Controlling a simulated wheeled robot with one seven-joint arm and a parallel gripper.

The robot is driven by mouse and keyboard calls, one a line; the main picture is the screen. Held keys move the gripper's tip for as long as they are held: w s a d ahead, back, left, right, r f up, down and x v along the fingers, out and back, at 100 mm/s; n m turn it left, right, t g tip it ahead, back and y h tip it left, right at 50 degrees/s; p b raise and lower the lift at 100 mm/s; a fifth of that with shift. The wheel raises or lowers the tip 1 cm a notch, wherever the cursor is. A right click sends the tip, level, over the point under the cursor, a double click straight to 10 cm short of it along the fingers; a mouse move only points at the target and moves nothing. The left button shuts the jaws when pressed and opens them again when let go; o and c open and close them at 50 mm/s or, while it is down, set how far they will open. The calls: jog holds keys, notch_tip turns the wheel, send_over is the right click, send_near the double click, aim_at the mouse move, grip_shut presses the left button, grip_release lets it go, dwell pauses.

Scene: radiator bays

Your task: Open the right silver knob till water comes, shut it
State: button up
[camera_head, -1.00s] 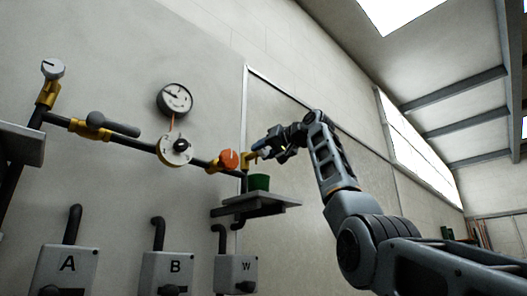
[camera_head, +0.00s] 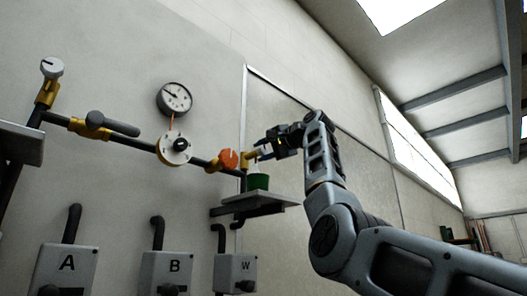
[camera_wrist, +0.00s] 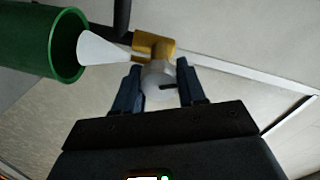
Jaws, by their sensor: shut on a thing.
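The right silver knob (camera_wrist: 158,78) sits on a brass valve (camera_wrist: 155,44) at the pipe's right end. My gripper (camera_wrist: 160,82) is shut on it, one finger on each side; in the head view my gripper (camera_head: 270,147) covers the knob. A dark mark shows on the knob's face. A white cone of water (camera_wrist: 100,48) runs from the brass outlet into the open mouth of a green cup (camera_wrist: 68,42). In the head view the white water (camera_head: 258,170) shows above the green cup (camera_head: 257,182), which stands on a small shelf (camera_head: 262,202).
Left along the pipe are an orange knob (camera_head: 229,159), a round white dial (camera_head: 174,149), a grey-handled valve (camera_head: 112,124) and another silver knob (camera_head: 52,68). A gauge (camera_head: 174,98) hangs above. Boxes A (camera_head: 66,266), B (camera_head: 173,268) and W (camera_head: 236,272) are below.

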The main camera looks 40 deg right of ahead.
aim_at(266, 150)
jog(key=shift+d+m, duration=0.1)
jog(key=shift+m, duration=0.3)
jog(key=o, duration=1)
jog(key=s+b, duration=0.3)
jog(key=s, duration=0.3)
jog(key=shift+s+d+f, duration=0.1)
jog(key=shift+s, duration=0.85)
jog(key=shift+d, duration=0.1)
